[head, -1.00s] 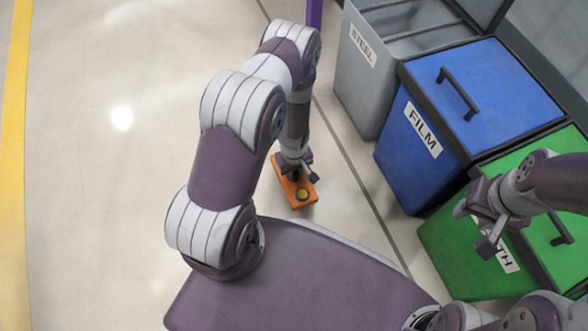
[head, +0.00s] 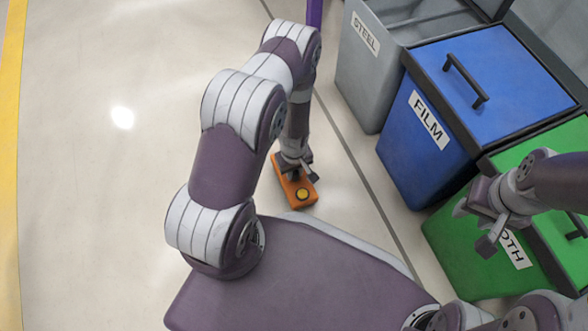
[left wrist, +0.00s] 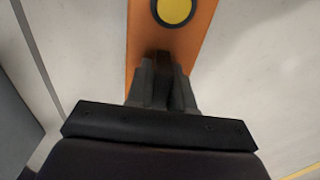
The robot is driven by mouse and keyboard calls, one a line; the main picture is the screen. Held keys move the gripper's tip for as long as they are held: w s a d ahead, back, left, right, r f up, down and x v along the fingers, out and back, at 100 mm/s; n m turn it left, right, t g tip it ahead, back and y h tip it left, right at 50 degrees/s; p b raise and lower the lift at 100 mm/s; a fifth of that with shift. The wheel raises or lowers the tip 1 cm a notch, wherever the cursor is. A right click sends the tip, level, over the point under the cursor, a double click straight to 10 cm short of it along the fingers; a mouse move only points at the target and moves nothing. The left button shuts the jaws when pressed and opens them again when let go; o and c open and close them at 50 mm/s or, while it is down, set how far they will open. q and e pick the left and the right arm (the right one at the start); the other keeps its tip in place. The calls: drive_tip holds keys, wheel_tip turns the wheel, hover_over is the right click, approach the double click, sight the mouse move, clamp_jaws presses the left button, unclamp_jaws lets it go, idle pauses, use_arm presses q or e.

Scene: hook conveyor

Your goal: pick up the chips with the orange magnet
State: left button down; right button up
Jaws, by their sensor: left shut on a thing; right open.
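The orange magnet (head: 303,200) is an orange block with a round yellow button on top. My left gripper (head: 296,172) is shut on it and holds it low over the floor. In the left wrist view the magnet (left wrist: 200,30) lies beyond the fingers (left wrist: 163,82), with its yellow button near the top edge. I cannot tell whether it touches the floor. No chips can be made out; the magnet's underside is hidden. My right gripper (head: 482,226) is open and empty, in front of the green bin.
A grey bin labelled STEEL (head: 362,80) stands open at the back. A blue bin labelled FILM (head: 500,70) with a closed lid and a green bin (head: 455,245) with a partly hidden label stand to its right. The pale floor on the left is clear.

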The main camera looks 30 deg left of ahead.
use_arm(q)
drive_tip(key=shift+f+b, duration=0.45)
drive_tip(key=shift+f, duration=0.2)
idle(0.7)
drive_tip(key=shift+t, duration=0.3)
idle(0.3)
drive_tip(key=shift+f, duration=0.25)
drive_tip(key=shift+r, duration=0.15)
idle(0.3)
drive_tip(key=shift+r+p, duration=0.55)
drive_tip(key=shift+r, duration=0.05)
wheel_tip(320, 180, up, 10)
drive_tip(key=p, duration=0.9)
drive_tip(key=shift+f, duration=0.2)
